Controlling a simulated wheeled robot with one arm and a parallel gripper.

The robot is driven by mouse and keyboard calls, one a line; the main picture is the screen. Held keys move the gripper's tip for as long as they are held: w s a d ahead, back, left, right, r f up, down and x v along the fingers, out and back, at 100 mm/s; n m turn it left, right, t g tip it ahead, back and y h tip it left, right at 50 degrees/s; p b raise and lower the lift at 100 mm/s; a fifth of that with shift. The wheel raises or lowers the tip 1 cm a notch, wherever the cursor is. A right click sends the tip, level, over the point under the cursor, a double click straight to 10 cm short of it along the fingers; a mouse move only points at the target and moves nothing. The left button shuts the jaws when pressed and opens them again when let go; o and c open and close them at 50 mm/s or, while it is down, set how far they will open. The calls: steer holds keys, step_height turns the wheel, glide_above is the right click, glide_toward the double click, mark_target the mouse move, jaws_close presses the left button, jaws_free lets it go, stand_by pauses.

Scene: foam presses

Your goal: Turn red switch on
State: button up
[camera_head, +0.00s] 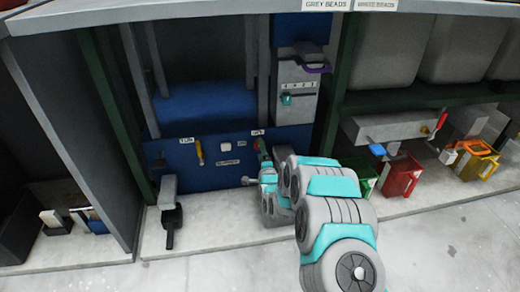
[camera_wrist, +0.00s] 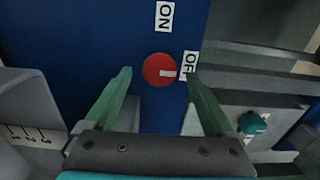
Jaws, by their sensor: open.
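The red switch (camera_wrist: 159,71) is a round red knob with a pale pointer mark on the blue panel (camera_wrist: 110,30). In the wrist view its pointer faces right, toward the OFF label (camera_wrist: 190,64); the ON label (camera_wrist: 165,16) is above the knob. My gripper (camera_wrist: 160,74) is open, with one green finger on each side of the knob; I cannot tell whether either touches it. In the head view the red switch (camera_head: 257,144) shows small at the panel's right end, and my arm reaches up to it, partly hiding that area.
A teal knob (camera_wrist: 252,123) is right of my gripper in the wrist view; the grey box with a teal knob (camera_head: 287,100) stands above the panel. A yellow handle (camera_head: 199,152) is left on the panel. Red (camera_head: 401,175) and yellow (camera_head: 476,166) containers stand right.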

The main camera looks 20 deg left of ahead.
steer(key=shift+x, duration=1.2)
steer(key=c, duration=1.4)
steer(key=shift+o, duration=0.2)
steer(key=shift+n, duration=0.5)
steer(key=shift+f+n+p, duration=0.1)
steer(key=shift+n+p, duration=0.55)
steer(key=shift+n, duration=7.75)
